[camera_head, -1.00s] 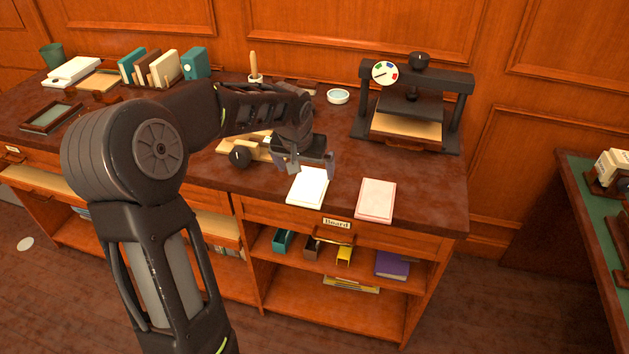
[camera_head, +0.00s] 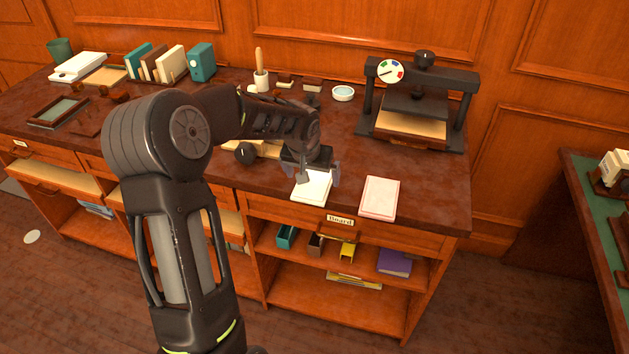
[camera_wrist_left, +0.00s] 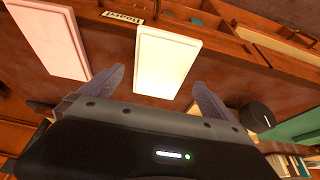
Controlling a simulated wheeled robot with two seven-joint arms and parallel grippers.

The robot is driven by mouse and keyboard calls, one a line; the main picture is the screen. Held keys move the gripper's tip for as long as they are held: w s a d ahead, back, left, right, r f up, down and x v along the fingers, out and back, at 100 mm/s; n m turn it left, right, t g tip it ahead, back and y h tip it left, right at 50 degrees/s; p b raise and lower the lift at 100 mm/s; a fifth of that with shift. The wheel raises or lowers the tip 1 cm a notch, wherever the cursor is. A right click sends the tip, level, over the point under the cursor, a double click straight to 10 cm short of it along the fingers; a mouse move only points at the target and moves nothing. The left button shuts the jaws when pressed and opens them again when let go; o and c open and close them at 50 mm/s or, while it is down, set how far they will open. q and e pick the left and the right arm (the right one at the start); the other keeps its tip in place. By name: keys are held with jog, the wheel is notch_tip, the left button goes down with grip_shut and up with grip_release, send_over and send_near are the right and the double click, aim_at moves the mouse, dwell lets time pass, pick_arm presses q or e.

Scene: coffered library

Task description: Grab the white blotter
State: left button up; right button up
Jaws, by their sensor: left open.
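The white blotter (camera_head: 313,188) lies flat on the dark bench top near its front edge, left of a pink blotter (camera_head: 380,197). My left gripper (camera_head: 320,176) is open, just above the back part of the white blotter, and partly hides it in the head view. In the left wrist view the white blotter (camera_wrist_left: 167,62) shows ahead, between the two spread fingers of the gripper (camera_wrist_left: 160,85). The fingers do not visibly press on it. My right gripper is in neither view.
The pink blotter also shows in the left wrist view (camera_wrist_left: 50,38). A black press (camera_head: 415,105) stands at the back right. A dark round knob (camera_head: 246,153) on a pale wooden piece lies just left of the gripper. Open shelves (camera_head: 340,275) lie below the bench edge.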

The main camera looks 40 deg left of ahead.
aim_at(313, 183)
pick_arm(q)
jog(key=x, duration=0.2)
jog(key=shift+w+f, duration=0.15)
jog(key=shift+f, duration=0.2)
jog(key=shift+c, duration=0.2)
jog(key=c, duration=1.3)
jog(key=shift+r, duration=0.2)
notch_tip(313, 183, up, 10)
jog(key=shift+f+b, duration=0.1)
jog(key=shift+b, duration=0.45)
